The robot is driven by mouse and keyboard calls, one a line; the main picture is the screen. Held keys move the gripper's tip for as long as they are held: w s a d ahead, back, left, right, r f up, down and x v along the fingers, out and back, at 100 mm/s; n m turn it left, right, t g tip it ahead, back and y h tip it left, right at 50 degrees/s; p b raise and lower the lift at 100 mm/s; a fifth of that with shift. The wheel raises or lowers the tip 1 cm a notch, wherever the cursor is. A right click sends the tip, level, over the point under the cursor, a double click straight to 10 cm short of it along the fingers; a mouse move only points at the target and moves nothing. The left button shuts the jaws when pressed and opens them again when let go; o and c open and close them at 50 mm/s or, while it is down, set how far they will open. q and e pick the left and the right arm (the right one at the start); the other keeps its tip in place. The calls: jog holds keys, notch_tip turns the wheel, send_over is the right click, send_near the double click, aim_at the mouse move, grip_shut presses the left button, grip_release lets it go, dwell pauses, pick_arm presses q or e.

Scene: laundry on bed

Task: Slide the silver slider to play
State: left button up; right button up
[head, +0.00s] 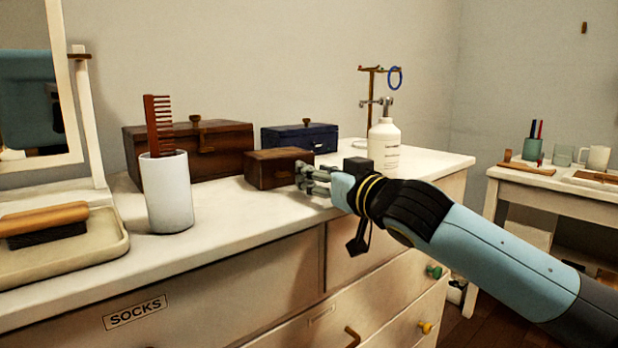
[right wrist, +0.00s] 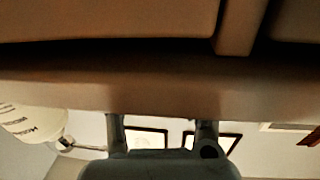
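No silver slider can be made out clearly in either view. A small brown wooden box (head: 275,168) sits on the white dresser top, near the middle of the head view. My right gripper (head: 306,180) is at the box's right front corner; I cannot tell whether it touches. Its grey fingers cover part of that side. In the right wrist view, the two fingers (right wrist: 160,130) stand apart with nothing visible between them. A brown surface (right wrist: 110,80) fills the upper part of that view. My left gripper is not in view.
A larger brown box (head: 190,150) and a navy box (head: 300,138) stand behind. A white bottle (head: 384,146) and a stand with a blue ring (head: 395,78) are to the right. A white cup with a comb (head: 167,195), a tray (head: 105,240) and a mirror are left.

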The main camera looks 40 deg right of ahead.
jog(key=shift+w, duration=1.35)
grip_shut()
